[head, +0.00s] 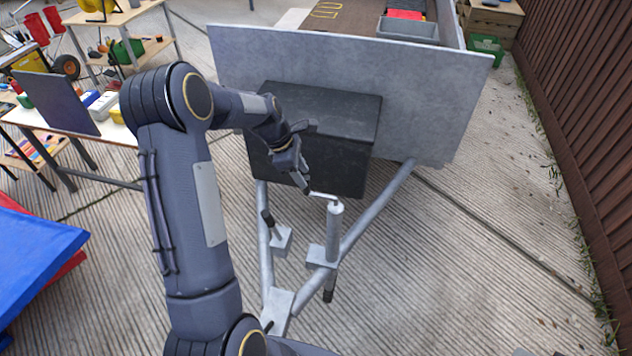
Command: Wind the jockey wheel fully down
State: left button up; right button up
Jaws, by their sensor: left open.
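The jockey wheel (333,232) is a grey upright tube clamped beside the right bar of the trailer's A-frame (376,210). Its crank handle (321,195) sticks out to the left from the top of the tube. A dark lower part (329,289) shows below the clamp. My left gripper (304,186) is open, close to the left end of the crank; I cannot tell whether it touches it. My right gripper is not in view.
A black box (338,155) stands against the trailer's grey front panel (430,95), just behind my left gripper. A lever (268,217) rises from the left bar. A workbench (120,131) stands at left, a fence (590,120) at right. Concrete on the right is clear.

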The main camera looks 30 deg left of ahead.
aim_at(309, 191)
pick_arm(q)
jog(key=x, duration=0.5)
jog(key=shift+d+f, duration=0.15)
jog(key=shift+f, duration=0.15)
grip_shut()
